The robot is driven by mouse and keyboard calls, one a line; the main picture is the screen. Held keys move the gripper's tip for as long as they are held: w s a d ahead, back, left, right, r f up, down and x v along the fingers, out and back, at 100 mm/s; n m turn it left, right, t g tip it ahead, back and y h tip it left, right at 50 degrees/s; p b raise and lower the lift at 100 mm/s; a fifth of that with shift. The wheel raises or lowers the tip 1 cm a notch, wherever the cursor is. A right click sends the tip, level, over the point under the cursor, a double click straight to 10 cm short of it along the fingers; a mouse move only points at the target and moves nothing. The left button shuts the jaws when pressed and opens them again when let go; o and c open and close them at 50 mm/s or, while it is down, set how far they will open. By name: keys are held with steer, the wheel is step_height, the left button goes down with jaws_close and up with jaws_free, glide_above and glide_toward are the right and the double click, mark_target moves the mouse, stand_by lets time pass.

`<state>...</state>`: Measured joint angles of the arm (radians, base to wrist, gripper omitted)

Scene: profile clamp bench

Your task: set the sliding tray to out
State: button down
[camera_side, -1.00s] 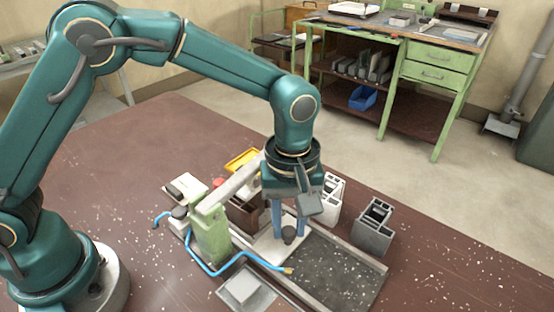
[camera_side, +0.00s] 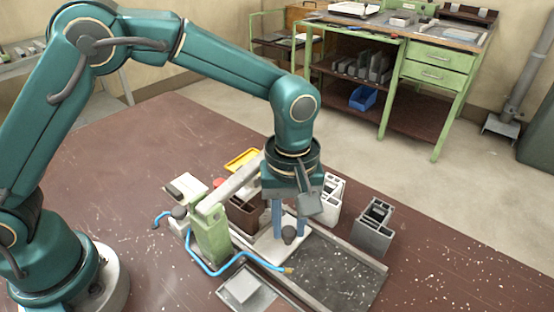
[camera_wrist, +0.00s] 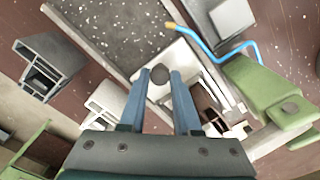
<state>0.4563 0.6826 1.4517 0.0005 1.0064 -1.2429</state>
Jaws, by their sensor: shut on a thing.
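The sliding tray (camera_side: 267,247) is a pale flat plate with a dark round knob (camera_side: 288,234) standing on it. It sits at the end of its railed track nearest the green clamp, and the dark speckled bed (camera_side: 330,272) beside it is bare. My gripper (camera_side: 288,232) points down over the tray, its blue fingers shut on the knob. In the wrist view the knob (camera_wrist: 160,74) shows between the fingertips, with the pale tray (camera_wrist: 185,60) around it. Part of the tray is hidden behind my fingers.
The green toggle clamp (camera_side: 210,235) stands left of the tray. A blue hose (camera_side: 200,262) with a brass tip curves to the track's near edge. White (camera_side: 330,197) and grey (camera_side: 373,228) profile blocks stand behind the track. A small grey dish (camera_side: 246,288) lies in front.

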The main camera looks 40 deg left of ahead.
steer(key=d, duration=0.9)
stand_by(0.3)
steer(key=c, duration=0.6)
jaws_free()
steer(key=shift+r, duration=2.6)
